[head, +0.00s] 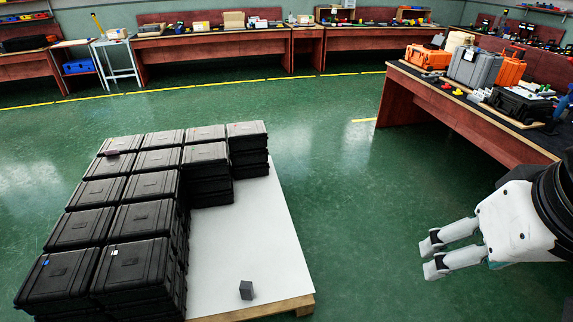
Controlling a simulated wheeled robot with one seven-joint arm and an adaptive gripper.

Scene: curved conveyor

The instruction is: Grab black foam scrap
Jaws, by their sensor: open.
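A small dark grey-black block, which looks like the black foam scrap (246,290), stands on the bare white top of a pallet (240,240), close to its front edge. My gripper (431,258) is at the right of the head view, with its two light fingers apart and nothing between them. It is well to the right of the block, over the green floor beyond the pallet's right edge. Nothing hides the block.
Stacks of black cases (130,215) fill the left and back of the pallet, close to the block's left. A workbench (470,110) with orange and grey cases stands at upper right. Open green floor (330,170) lies between pallet and bench.

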